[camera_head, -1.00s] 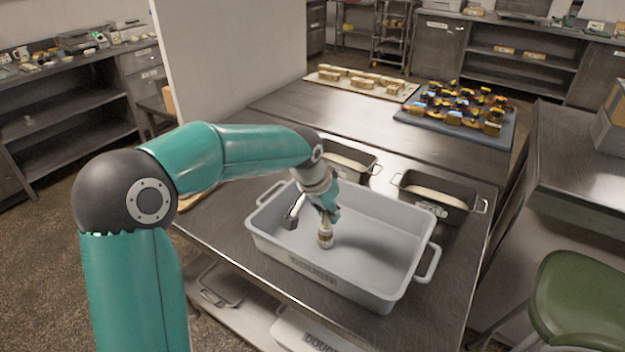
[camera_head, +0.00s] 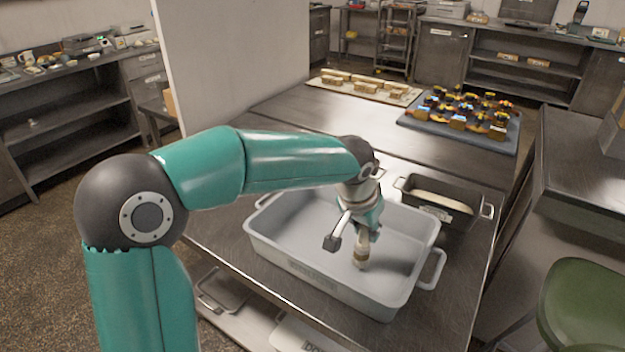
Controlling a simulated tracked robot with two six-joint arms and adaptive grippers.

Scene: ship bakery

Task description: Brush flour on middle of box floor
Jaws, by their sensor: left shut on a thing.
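A grey rectangular box (camera_head: 290,262) with side handles stands on the steel table. My left arm reaches over it from the left. My left gripper (camera_head: 362,228) points down into the box and is shut on a brush (camera_head: 361,257). The brush is a short, light-brown piece with its lower end at or close to the box floor (camera_head: 312,232), right of the middle. I cannot tell whether it touches. No flour can be made out on the floor. My right gripper is not in view.
A dark loaf tin (camera_head: 455,221) with pale dough stands behind the box's right end. Farther back are a board of loaves (camera_head: 410,97) and a blue-grey tray (camera_head: 415,124) of small dark items. A green chair (camera_head: 585,300) stands at the right. A white partition (camera_head: 235,70) rises behind my arm.

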